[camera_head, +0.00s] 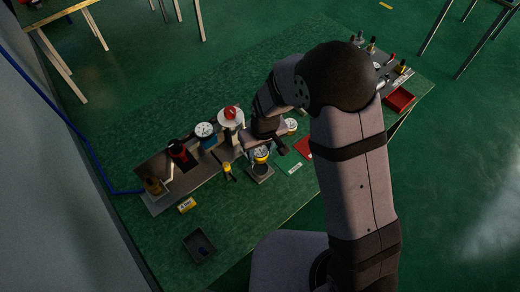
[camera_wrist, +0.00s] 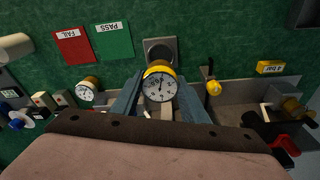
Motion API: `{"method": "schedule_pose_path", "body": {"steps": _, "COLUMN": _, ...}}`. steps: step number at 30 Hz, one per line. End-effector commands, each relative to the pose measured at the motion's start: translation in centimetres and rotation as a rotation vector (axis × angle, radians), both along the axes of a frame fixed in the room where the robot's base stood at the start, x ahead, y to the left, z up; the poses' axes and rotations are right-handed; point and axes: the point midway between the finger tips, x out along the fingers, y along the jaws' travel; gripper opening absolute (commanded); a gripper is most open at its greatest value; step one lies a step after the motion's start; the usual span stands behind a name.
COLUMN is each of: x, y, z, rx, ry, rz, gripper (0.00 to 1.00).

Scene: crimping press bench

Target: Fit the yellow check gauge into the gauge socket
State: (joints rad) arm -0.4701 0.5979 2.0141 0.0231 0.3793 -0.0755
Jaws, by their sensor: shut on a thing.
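The yellow check gauge (camera_wrist: 159,84) has a white dial and a yellow rim. My gripper (camera_wrist: 160,95) is shut on it, with a blue-grey finger on each side. The gauge also shows in the head view (camera_head: 262,154), below my wrist. The gauge socket appears to be the grey square block with a dark recess (camera_wrist: 160,48), just beyond the gauge in the wrist view. In the head view the block (camera_head: 261,174) is right beside the gauge's lower side. The gauge's underside is hidden, and I cannot tell whether it touches the block.
A brass-coloured gauge (camera_wrist: 87,90) stands left of my gripper. A yellow-knobbed valve (camera_wrist: 214,88) and a yellow "4 bar" label (camera_wrist: 269,67) are right. PASS (camera_wrist: 114,41) and FAIL (camera_wrist: 72,46) cards lie flat. A dark tray (camera_head: 199,246) is at the bench front; green bench around it is clear.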

Motion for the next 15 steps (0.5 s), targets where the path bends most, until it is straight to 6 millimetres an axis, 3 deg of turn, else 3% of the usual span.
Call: {"method": "schedule_pose_path", "body": {"steps": 15, "x": 0.0, "y": 0.0, "z": -3.9, "rx": -0.001, "ry": 0.001, "rz": 0.000, "gripper": 0.14}}
